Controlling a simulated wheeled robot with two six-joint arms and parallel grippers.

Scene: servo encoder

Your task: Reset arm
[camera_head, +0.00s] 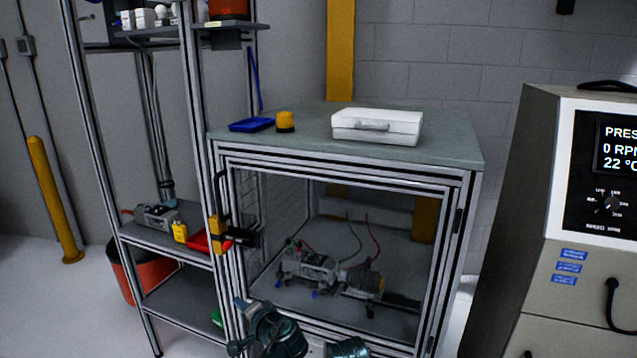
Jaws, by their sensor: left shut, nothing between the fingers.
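My left gripper (268,328), dark teal with the end of its arm, is low in the picture at the bottom edge, in front of the glass-doored cabinet (468,180). It is shut and empty, and its fingertips are hard to make out. It is apart from the yellow-and-black door latch (217,228), which is above it and to its left. More of my teal arm (348,348) shows to its right. The cabinet door is shut or nearly so; I cannot tell which. My right gripper is not in view.
A white case (377,126), blue tray (251,125) and yellow cap (285,121) sit on the cabinet top. Motor equipment (310,268) with wires is behind the glass. A shelf rack (185,236) stands left, a control console (548,200) right. Floor shows at lower left.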

